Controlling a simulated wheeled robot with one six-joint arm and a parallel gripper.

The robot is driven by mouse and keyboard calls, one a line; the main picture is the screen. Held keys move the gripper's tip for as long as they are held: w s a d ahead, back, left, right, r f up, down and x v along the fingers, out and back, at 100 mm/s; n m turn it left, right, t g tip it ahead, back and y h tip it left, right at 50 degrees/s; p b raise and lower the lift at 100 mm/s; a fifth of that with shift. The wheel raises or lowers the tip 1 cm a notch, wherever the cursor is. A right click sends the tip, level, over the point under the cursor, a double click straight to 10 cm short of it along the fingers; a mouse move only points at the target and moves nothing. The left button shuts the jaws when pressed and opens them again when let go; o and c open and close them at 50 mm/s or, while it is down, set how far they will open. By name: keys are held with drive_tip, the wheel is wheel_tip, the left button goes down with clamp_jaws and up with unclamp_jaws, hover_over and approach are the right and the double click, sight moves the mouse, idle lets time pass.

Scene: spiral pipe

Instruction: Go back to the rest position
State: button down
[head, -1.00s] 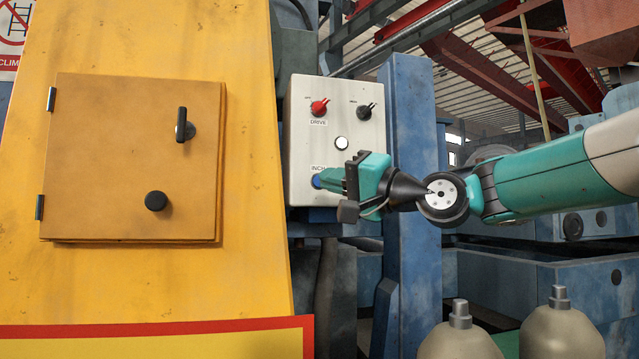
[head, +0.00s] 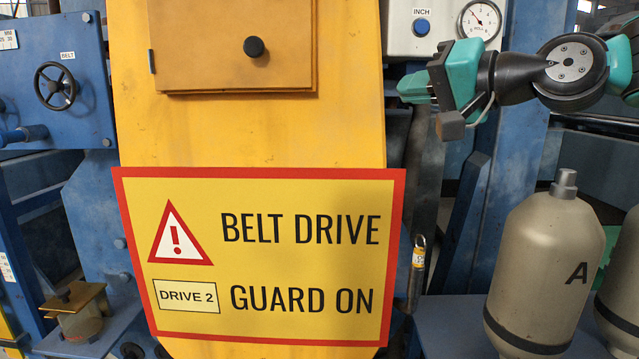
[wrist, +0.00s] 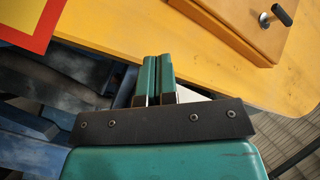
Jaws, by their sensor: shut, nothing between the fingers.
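My gripper (head: 404,87) is at the upper right of the head view, shut and empty, its fingers pointing left. It appears just below the grey control box (head: 400,38) with the blue INCH button (head: 421,27), and does not cover the button. In the wrist view the two green fingers (wrist: 157,62) lie side by side, with the yellow guard beyond them. Whether the fingers touch anything is not clear, but nothing is held.
The yellow guard (head: 250,130) with its BELT DRIVE sign (head: 300,262) fills the middle. A gauge (head: 480,20) sits on the control box behind my gripper. A beige bottle marked A (head: 545,265) stands below my arm. A handwheel (head: 55,86) is at left.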

drive_tip(key=s+a+f+n+g+h+b, duration=0.3)
drive_tip(key=s+f, duration=0.4)
drive_tip(key=f, duration=0.6)
drive_tip(key=s+d+f+n+g+h+b, duration=0.1)
drive_tip(key=s+d+f+n+g+h, duration=0.2)
drive_tip(key=s+f+g, duration=0.6)
drive_tip(key=s+f+n+h, duration=0.1)
drive_tip(key=s+f+n, duration=0.1)
drive_tip(key=s+f, duration=0.7)
drive_tip(key=shift+s+n+b, duration=0.3)
drive_tip(key=shift+s+b, duration=0.1)
drive_tip(key=shift+s, duration=0.1)
drive_tip(key=shift+a, duration=0.1)
